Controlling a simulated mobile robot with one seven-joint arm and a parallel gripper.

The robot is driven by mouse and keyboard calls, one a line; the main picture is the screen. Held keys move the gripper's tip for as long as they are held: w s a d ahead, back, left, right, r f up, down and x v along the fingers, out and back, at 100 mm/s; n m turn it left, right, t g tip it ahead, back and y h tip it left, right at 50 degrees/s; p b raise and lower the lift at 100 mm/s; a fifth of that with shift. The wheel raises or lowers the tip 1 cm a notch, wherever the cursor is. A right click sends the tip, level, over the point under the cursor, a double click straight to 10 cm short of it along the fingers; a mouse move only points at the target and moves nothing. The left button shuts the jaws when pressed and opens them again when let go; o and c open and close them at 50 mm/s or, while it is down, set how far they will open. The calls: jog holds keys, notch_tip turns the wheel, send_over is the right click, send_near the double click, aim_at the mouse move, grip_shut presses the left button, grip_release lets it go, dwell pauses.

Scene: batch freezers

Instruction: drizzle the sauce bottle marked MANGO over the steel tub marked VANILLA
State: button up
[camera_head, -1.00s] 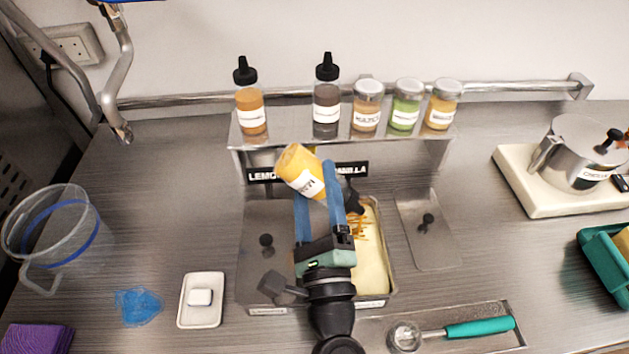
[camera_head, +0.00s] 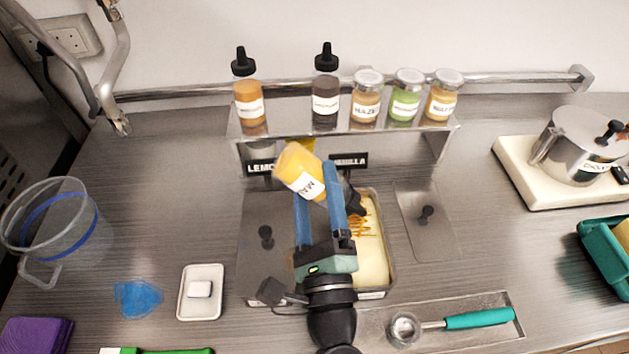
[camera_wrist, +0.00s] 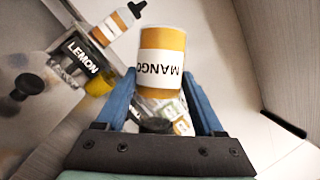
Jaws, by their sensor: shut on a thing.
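My gripper (camera_head: 322,215) is shut on the MANGO sauce bottle (camera_head: 296,165), a yellow-orange squeeze bottle with a white label. The bottle is tilted, its base up to the left and its black nozzle down to the right over the open VANILLA tub (camera_head: 374,262). In the wrist view the bottle (camera_wrist: 163,60) shows its MANGO label upside down between the blue fingers. The steel tub holds pale yellow ice cream with orange-brown sauce lines near its far end. The VANILLA sign (camera_head: 350,160) stands behind it, partly hidden. The nozzle tip is hard to make out.
A steel shelf (camera_head: 270,134) behind holds two squeeze bottles and several jars. A closed lid (camera_head: 262,262) covers the left tub, by the LEMON sign. A loose lid (camera_head: 427,222) lies right. A scoop (camera_head: 455,322) lies in front. A clear jug (camera_head: 60,230) stands left.

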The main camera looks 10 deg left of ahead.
jog(key=shift+s+d+r, duration=0.1)
jog(key=shift+s+d, duration=0.1)
jog(key=shift+s, duration=0.35)
jog(key=shift+s+d, duration=0.15)
jog(key=shift+s, duration=0.4)
jog(key=shift+s+d+b, duration=0.2)
jog(key=shift+s+b, duration=0.1)
jog(key=shift+s, duration=0.35)
jog(key=shift+s+d+b, duration=0.2)
jog(key=shift+s+b, duration=0.15)
jog(key=shift+s, duration=0.35)
jog(key=shift+s+d+b, duration=0.2)
jog(key=shift+s+b, duration=0.1)
jog(key=shift+s, duration=0.35)
jog(key=shift+r+n+g+p, duration=0.15)
jog(key=shift+n+g+p, duration=0.25)
jog(key=shift+n+p, duration=0.6)
jog(key=shift+n+g+y+p, duration=0.3)
jog(key=shift+n+g+y, duration=0.1)
jog(key=shift+n, duration=0.9)
jog(key=shift+f, duration=0.2)
jog(key=shift+r, duration=0.1)
